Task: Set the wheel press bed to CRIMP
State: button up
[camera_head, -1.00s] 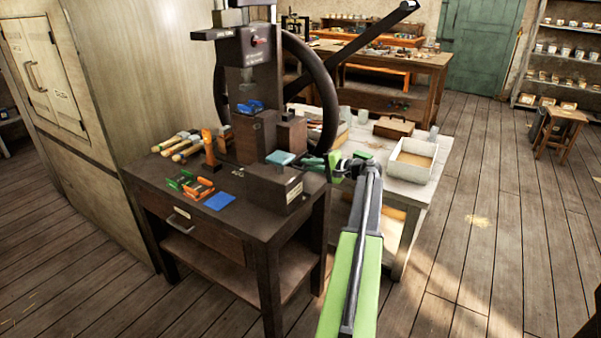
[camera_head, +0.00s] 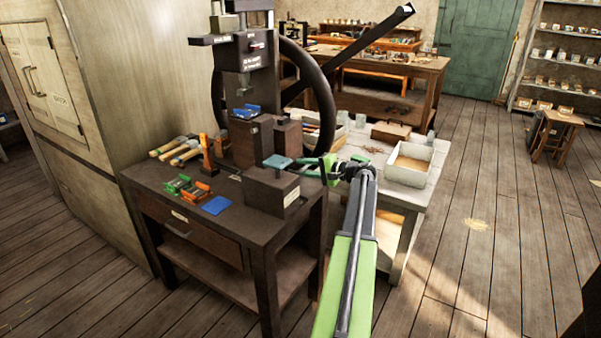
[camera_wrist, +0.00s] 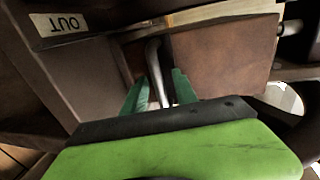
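The dark wheel press (camera_head: 240,65) stands on a brown wooden bench, with its big handwheel (camera_head: 327,110) at its right. Under its ram a brown bed block (camera_head: 243,142) carries a blue piece (camera_head: 246,111). My gripper (camera_head: 318,166) is at the right side of these blocks. In the wrist view its green fingers (camera_wrist: 158,92) are apart, with a bent metal rod (camera_wrist: 154,62) between them and gaps beside it. An upside-down OUT label (camera_wrist: 58,24) shows there. No CRIMP mark is readable.
Wood-handled tools (camera_head: 175,148), an orange stand (camera_head: 206,152), green and orange clamps (camera_head: 187,187) and a blue pad (camera_head: 216,205) lie on the bench. A pale table with a white tray (camera_head: 410,164) stands close behind my arm.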

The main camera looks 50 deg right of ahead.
jog(key=shift+s, duration=0.1)
jog(key=p+v, duration=0.3)
jog(key=v, duration=1.4)
jog(key=shift+p, duration=0.3)
